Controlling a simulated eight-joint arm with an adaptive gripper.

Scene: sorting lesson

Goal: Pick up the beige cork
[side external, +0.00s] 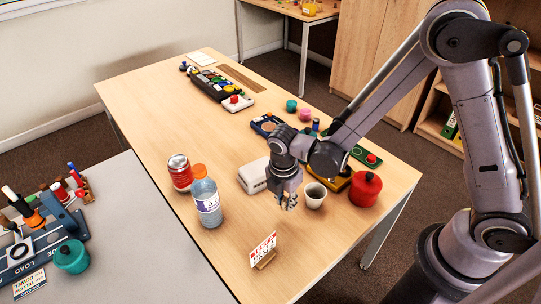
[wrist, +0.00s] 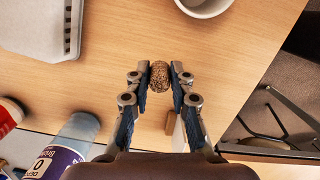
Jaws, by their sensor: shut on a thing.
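The beige cork (wrist: 160,76) shows in the wrist view as a small speckled brown piece between my fingertips. My gripper (wrist: 160,83) is shut on it, with one finger pressed on each side. In the side view my gripper (side external: 288,202) points down over the wooden table (side external: 240,246), just left of a white cup (side external: 315,195). The cork is too small to make out clearly there. I cannot tell whether it touches the table.
A bottle (side external: 207,200) and a red can (side external: 180,172) stand left of my gripper. A white box (side external: 253,175) is close behind it, a red pot (side external: 365,188) to the right. A small sign (side external: 263,250) stands in front. Bare table lies between.

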